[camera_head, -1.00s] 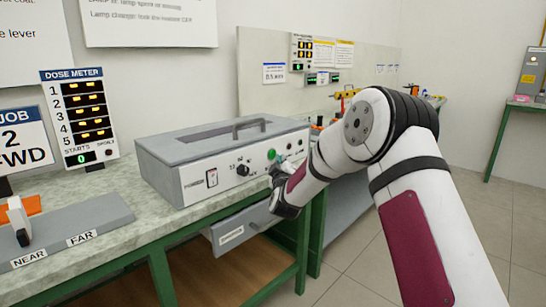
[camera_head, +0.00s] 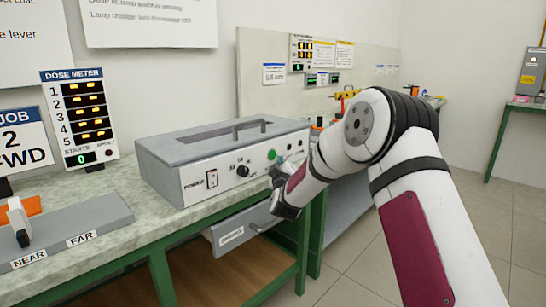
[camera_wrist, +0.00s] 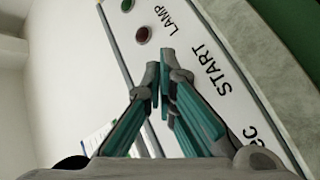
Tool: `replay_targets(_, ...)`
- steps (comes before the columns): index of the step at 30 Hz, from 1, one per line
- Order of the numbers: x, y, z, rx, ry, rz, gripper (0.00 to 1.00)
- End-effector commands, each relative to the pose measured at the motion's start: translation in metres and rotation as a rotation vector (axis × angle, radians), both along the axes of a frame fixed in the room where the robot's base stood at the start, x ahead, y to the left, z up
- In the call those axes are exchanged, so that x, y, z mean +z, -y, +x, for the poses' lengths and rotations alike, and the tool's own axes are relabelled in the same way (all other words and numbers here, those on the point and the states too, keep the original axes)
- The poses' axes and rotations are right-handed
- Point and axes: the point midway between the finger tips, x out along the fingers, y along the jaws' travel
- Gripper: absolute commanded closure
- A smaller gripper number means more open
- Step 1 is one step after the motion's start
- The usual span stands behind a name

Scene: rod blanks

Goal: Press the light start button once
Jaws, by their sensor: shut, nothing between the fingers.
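The grey lamp box (camera_head: 225,160) stands on the bench with its control panel facing me. In the wrist view, the panel bears a START label (camera_wrist: 210,70) right beside my fingertips. In the head view my gripper (camera_head: 278,178) is at the panel's right end.
A dose meter (camera_head: 80,115) behind the bench shows 0 starts. A grey NEAR/FAR slide (camera_head: 85,222) lies at the left. A labelled grey drawer front (camera_head: 238,233) hangs under the bench, below my gripper. Open floor lies to the right.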

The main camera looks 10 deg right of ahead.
Motion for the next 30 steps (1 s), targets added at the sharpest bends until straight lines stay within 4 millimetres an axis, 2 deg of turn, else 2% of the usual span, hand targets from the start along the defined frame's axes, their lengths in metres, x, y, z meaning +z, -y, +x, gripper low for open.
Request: replay_targets(30, 0.0002, -0.0059, 0.0078, 0.000, 0.000, 0.000, 1.00)
